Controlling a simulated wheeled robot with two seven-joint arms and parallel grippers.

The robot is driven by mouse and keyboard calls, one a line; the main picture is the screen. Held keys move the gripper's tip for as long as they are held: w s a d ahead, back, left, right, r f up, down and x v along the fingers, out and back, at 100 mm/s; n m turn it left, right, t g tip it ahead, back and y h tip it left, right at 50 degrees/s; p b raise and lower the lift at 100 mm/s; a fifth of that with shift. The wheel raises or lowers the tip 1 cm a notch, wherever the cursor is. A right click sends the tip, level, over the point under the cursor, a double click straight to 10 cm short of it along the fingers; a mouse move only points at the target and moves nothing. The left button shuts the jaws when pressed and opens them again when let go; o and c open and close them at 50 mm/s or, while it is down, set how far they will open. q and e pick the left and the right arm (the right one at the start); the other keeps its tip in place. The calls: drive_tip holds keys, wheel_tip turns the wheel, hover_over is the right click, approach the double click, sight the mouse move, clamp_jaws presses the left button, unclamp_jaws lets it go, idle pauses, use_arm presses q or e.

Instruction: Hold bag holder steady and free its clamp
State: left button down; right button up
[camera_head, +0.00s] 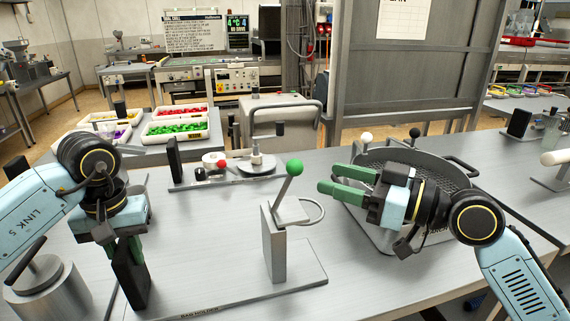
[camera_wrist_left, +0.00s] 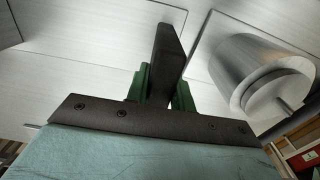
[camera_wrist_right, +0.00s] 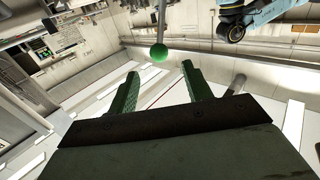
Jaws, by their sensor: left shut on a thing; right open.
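The bag holder is a flat grey base (camera_head: 235,296) at the front of the table with a black upright grip (camera_head: 132,283) at its left and a steel post (camera_head: 274,245) at its right. Its clamp lever (camera_head: 284,190) leans up to the right and ends in a green ball (camera_head: 295,167); a wire loop sticks out beside it. My left gripper (camera_head: 126,248) is shut on the black grip, also seen in the left wrist view (camera_wrist_left: 168,50). My right gripper (camera_head: 330,179) is open and empty, right of the green ball, apart from it. The right wrist view shows the ball (camera_wrist_right: 159,52) beyond the open fingers.
A round dark basket (camera_head: 425,170) in a metal tray lies behind my right gripper. A second fixture with a red knob (camera_head: 222,164) stands behind the bag holder. A steel cylinder (camera_head: 47,287) stands at the front left. Trays of colored pieces (camera_head: 176,129) sit further back.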

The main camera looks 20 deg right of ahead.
sight(295, 168)
drive_tip(key=x, duration=1)
drive_tip(key=shift+w+a+f, duration=0.1)
drive_tip(key=shift+w+a, duration=0.15)
drive_tip(key=shift+w, duration=0.05)
drive_tip(key=shift+c, duration=0.2)
clamp_jaws()
